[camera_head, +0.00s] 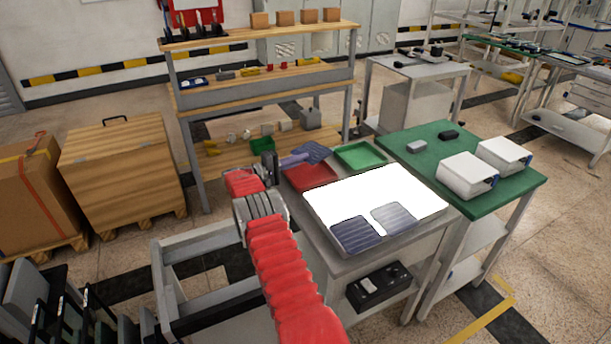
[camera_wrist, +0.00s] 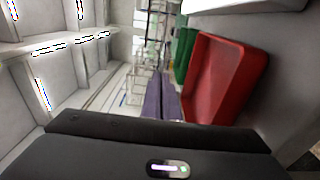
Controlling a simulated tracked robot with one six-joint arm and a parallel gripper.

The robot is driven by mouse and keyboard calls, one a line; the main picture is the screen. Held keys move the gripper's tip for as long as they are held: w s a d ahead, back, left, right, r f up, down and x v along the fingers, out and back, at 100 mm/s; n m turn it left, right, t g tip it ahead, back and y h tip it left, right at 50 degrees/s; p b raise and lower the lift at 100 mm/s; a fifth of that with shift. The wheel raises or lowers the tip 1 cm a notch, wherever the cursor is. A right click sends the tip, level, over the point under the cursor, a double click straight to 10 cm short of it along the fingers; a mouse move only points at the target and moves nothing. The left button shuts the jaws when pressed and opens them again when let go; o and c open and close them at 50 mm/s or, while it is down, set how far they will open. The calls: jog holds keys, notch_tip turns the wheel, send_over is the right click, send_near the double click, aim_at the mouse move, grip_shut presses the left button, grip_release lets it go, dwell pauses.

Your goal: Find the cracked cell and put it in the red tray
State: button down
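My gripper (camera_head: 294,160) is over the back left of the bench, its fingers close together on a dark blue cell (camera_head: 313,151). The cell seems held up near the back edges of the trays. In the wrist view the purple fingers (camera_wrist: 161,98) lie almost together; the cell cannot be made out there. The red tray (camera_head: 311,177) is just below and looks empty; it also shows in the wrist view (camera_wrist: 228,80). Two more cells, a left one (camera_head: 356,233) and a right one (camera_head: 394,218), lie on the white lit panel (camera_head: 385,190). No crack can be made out.
A green tray (camera_head: 360,157) stands right of the red one. A green-topped table (camera_head: 440,150) with two white boxes (camera_head: 467,172) adjoins on the right. A wooden shelf bench (camera_head: 265,90) stands behind. A black case (camera_head: 379,287) is on the lower shelf.

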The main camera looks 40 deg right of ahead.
jog(key=shift+f, duration=0.4)
jog(key=c, duration=2)
grip_release()
jog(key=shift+a, duration=0.1)
jog(key=v, duration=1.3)
jog(key=shift+w+a+f, duration=0.15)
jog(key=shift+a, duration=0.15)
jog(key=shift+w, duration=0.1)
